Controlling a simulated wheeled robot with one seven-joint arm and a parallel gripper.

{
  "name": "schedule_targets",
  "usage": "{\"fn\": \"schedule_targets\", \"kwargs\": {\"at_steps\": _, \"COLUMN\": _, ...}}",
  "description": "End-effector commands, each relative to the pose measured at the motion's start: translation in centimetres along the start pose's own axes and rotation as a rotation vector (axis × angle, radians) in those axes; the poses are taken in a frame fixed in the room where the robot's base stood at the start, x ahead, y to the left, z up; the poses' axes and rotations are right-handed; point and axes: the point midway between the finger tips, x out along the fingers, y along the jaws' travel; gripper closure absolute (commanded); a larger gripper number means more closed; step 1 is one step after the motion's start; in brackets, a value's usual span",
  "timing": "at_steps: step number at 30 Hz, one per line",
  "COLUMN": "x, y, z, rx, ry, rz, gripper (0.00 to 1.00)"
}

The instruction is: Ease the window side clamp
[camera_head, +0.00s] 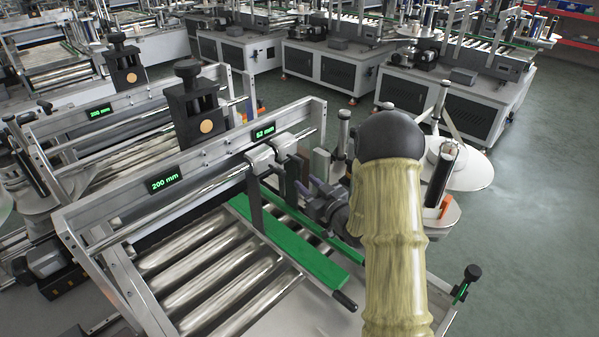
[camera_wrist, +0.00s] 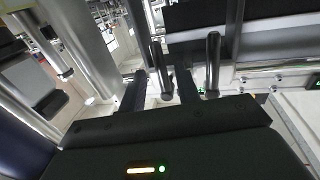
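Two grey clamp blocks, a nearer one (camera_head: 259,158) and a farther one (camera_head: 284,145), sit on the cross bar above the rollers in the head view. I cannot tell which is the window side clamp. My gripper (camera_head: 312,196) is just right of the blocks, partly hidden by my sleeved arm. In the wrist view my gripper (camera_wrist: 160,88) has its two dark fingers apart. A dark upright lever (camera_wrist: 158,66) stands between them in the picture; I cannot tell whether they touch it. A second dark lever (camera_wrist: 213,62) stands right of the right finger.
Green side rails (camera_head: 290,243) run over the metal rollers (camera_head: 205,262). Displays read 200 mm (camera_head: 165,181) and 52 mm (camera_head: 264,132). A black-knobbed column (camera_head: 195,105) stands behind the frame. A white disc (camera_head: 465,168) is at the right. Open floor (camera_head: 540,190) lies beyond.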

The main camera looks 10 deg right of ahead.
Motion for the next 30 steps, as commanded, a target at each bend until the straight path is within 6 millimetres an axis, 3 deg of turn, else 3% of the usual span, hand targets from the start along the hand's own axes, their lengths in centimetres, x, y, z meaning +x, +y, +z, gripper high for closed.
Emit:
{"fn": "schedule_targets", "kwargs": {"at_steps": 3, "x": 2.1, "y": -0.1, "z": -0.3, "rx": 0.001, "ry": 0.001, "rz": -0.002, "gripper": 0.68}}
{"fn": "schedule_targets", "kwargs": {"at_steps": 8, "x": 4.0, "y": 0.0, "z": -0.1, "rx": 0.000, "ry": 0.000, "rz": -0.001, "gripper": 0.68}}
{"fn": "schedule_targets", "kwargs": {"at_steps": 18, "x": 4.5, "y": 0.0, "z": 0.0, "rx": 0.000, "ry": 0.000, "rz": 0.001, "gripper": 0.68}}
{"fn": "schedule_targets", "kwargs": {"at_steps": 19, "x": 4.5, "y": 0.0, "z": 0.0, "rx": 0.000, "ry": -0.001, "rz": 0.001, "gripper": 0.70}}
{"fn": "schedule_targets", "kwargs": {"at_steps": 24, "x": 4.5, "y": 0.0, "z": 0.0, "rx": 0.000, "ry": 0.000, "rz": 0.001, "gripper": 1.00}}
{"fn": "schedule_targets", "kwargs": {"at_steps": 30, "x": 4.5, "y": 0.0, "z": 0.0, "rx": 0.000, "ry": 0.000, "rz": 0.001, "gripper": 1.00}}
